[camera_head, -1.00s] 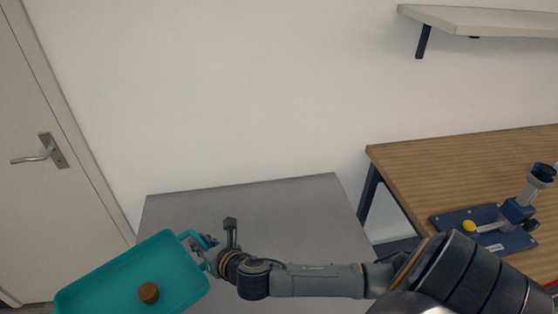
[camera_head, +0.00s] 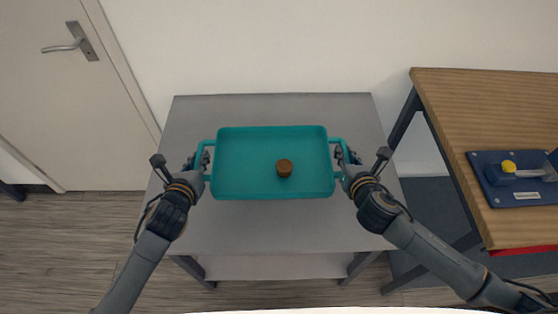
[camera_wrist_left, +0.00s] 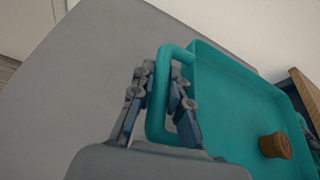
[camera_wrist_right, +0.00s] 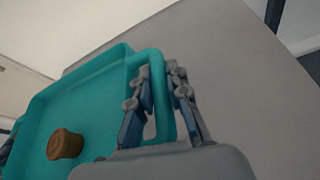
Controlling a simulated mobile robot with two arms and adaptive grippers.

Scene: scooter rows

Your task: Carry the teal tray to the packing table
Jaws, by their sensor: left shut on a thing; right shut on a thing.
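The teal tray (camera_head: 240,190) is level in the middle of the head view, over the grey table. I cannot tell whether it touches the tabletop. A small brown round piece (camera_head: 284,168) stands in it, right of the middle. My left gripper (camera_head: 202,161) is shut on the tray's left handle; the fingers sit on both sides of the handle bar in the left wrist view (camera_wrist_left: 161,95). My right gripper (camera_head: 345,163) is shut on the right handle, also seen between the fingers in the right wrist view (camera_wrist_right: 158,95).
The grey table (camera_head: 270,230) lies below the tray, with bare top around it. A wooden-topped table (camera_head: 480,110) stands to the right, bearing a blue fixture (camera_head: 515,185) with a yellow knob. A gap of floor separates the two tables. A closed door (camera_head: 60,100) is at the left.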

